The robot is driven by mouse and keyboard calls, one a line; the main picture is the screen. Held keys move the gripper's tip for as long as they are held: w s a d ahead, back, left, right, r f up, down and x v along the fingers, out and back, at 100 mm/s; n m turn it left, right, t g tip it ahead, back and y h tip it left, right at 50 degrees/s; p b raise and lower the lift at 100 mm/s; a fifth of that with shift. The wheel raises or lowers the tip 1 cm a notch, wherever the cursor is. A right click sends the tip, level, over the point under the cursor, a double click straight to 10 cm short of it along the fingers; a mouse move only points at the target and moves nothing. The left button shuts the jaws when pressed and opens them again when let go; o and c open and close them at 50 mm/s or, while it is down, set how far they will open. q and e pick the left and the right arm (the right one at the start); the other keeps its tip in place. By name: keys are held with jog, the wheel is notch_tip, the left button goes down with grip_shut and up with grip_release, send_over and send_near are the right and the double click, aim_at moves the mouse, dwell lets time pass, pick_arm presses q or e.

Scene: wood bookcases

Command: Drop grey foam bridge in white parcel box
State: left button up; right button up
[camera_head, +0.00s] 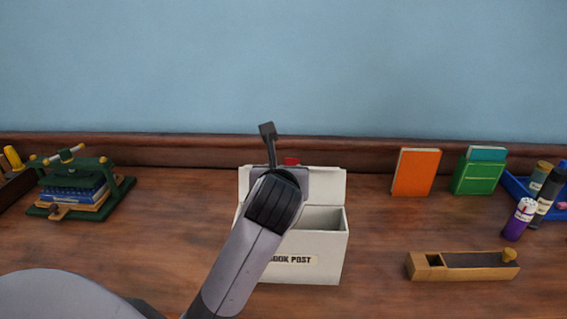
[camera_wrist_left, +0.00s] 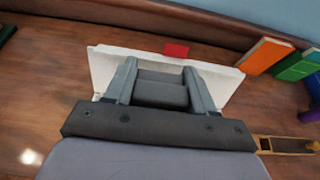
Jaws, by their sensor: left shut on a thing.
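The white parcel box (camera_head: 322,262) stands open in the middle of the table, with a "BOOK POST" label on its front and its lid raised at the back. My left gripper (camera_wrist_left: 160,82) is above the box. In the left wrist view it is shut on the grey foam bridge (camera_wrist_left: 161,93), which sits between the two fingers with the white box (camera_wrist_left: 103,66) behind it. In the head view my left wrist covers the fingers, the bridge and part of the box. My right gripper is not in view.
A green book press (camera_head: 117,188) stands at the left. A wooden block tool (camera_head: 463,272), a purple bottle (camera_head: 519,220) and a blue tray (camera_head: 515,186) are also at the right.

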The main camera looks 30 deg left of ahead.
pick_arm(q)
jog(key=shift+f, duration=1.7)
jog(key=o, duration=1.1)
jog(key=shift+d, duration=0.1)
jog(key=v, duration=0.7)
jog(key=shift+s, duration=0.1)
